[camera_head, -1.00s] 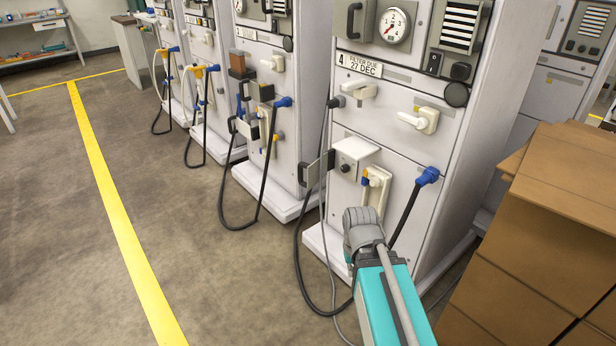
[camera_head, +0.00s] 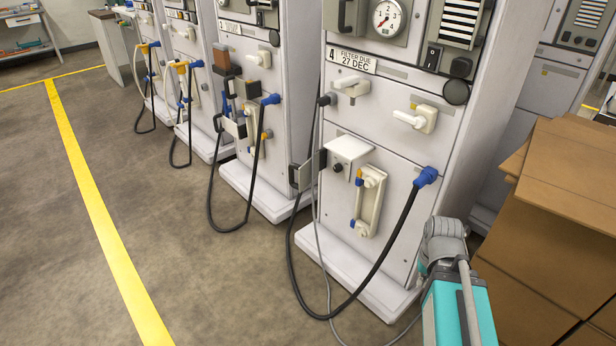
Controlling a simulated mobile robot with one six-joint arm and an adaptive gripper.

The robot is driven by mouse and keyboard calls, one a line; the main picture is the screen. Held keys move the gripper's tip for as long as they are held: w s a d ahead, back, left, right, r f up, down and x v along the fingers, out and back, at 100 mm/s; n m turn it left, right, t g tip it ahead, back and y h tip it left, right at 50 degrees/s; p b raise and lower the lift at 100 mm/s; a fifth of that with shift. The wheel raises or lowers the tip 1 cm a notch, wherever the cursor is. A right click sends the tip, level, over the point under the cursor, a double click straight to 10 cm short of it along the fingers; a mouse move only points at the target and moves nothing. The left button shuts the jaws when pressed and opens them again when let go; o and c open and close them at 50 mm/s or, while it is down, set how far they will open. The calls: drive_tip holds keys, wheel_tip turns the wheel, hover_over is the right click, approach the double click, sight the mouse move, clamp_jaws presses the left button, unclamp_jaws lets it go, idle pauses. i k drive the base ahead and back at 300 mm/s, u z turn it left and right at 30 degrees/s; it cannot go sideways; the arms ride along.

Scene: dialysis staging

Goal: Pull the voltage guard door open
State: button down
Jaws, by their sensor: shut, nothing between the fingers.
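No part is labelled as the voltage guard, and I cannot tell for sure which part is its door. The nearest machine (camera_head: 400,160), tagged "4 FILTER DUE 27 DEC", has a white box (camera_head: 350,147) with a black knob on its lower front. A grey plate (camera_head: 305,172) with a dark end sticks out at the box's left. A white lever handle (camera_head: 415,119) is on the panel above. My arm shows at the lower right as a grey joint and teal link, in front of the machine's right lower edge. My gripper is not visible.
Stacked cardboard boxes (camera_head: 550,230) stand close on the right. A black hose (camera_head: 372,268) loops from a blue connector (camera_head: 427,176) down near the floor. More machines stand in a row behind to the left. Open floor (camera_head: 180,240) lies left, with a yellow line (camera_head: 95,205).

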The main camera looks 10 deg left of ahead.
sight(305, 171)
drive_tip(key=z, duration=0.5)
drive_tip(key=k, duration=1.3)
drive_tip(key=u, duration=0.65)
drive_tip(key=i, duration=1.05)
drive_tip(key=z, duration=0.05)
